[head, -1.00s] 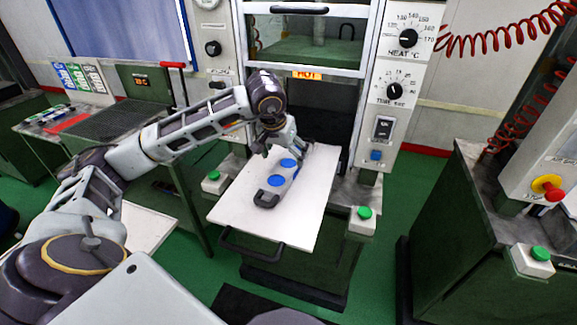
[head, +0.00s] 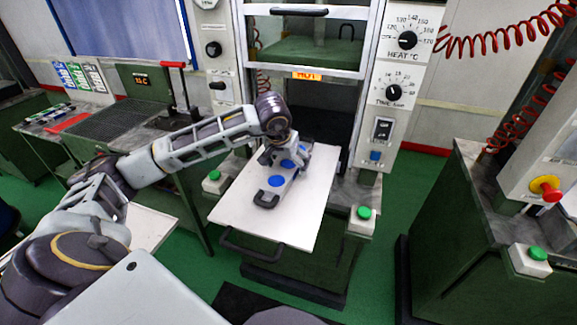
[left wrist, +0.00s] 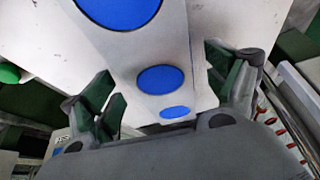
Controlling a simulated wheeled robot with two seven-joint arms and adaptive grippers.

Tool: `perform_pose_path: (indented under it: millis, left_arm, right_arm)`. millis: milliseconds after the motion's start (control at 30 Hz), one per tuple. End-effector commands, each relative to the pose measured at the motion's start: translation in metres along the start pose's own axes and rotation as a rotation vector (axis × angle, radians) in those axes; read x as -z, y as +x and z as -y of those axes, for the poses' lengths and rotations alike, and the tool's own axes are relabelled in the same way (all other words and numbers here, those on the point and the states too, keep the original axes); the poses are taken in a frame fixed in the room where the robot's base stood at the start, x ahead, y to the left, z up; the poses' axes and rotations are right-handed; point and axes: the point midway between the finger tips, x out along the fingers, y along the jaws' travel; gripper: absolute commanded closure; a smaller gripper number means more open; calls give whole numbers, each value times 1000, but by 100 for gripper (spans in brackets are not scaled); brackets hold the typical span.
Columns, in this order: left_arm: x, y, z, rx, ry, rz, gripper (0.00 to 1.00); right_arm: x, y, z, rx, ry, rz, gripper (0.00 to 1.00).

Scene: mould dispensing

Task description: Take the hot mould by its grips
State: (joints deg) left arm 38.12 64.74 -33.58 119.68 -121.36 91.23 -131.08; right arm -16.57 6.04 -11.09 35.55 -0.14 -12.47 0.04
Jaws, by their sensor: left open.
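The mould is a grey block with blue discs (head: 275,181) lying on a white tray (head: 303,222) in front of the press. Its dark near grip (head: 266,199) points towards me; the far end is hidden behind my gripper. My left gripper (head: 285,157) is over the far half of the mould in the head view. In the left wrist view its fingers (left wrist: 165,92) are open, one on each side of the mould (left wrist: 190,70). I cannot tell whether they touch it. My right gripper is not in view.
The press has a HOT sign (head: 307,76) above its opening. Green push buttons (head: 364,213) stand either side of the tray. A dark handle (head: 250,246) is on the tray's front edge. A side bench with a red-handled lever (head: 174,66) is at the left.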

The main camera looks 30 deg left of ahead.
Motion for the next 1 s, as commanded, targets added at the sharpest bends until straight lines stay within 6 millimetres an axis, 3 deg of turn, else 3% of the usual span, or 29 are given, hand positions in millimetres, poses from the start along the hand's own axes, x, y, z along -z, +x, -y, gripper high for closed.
perform_pose_path:
  millis: [267,867,1000]
  left_arm:
    - [0,0,0,0,0,0,14]
    - [0,0,0,0,0,0,91]
    - [2,-2,0,-1,0,-5,91]
  right_arm:
    - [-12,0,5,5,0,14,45]
    - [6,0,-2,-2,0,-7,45]
    - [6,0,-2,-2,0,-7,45]
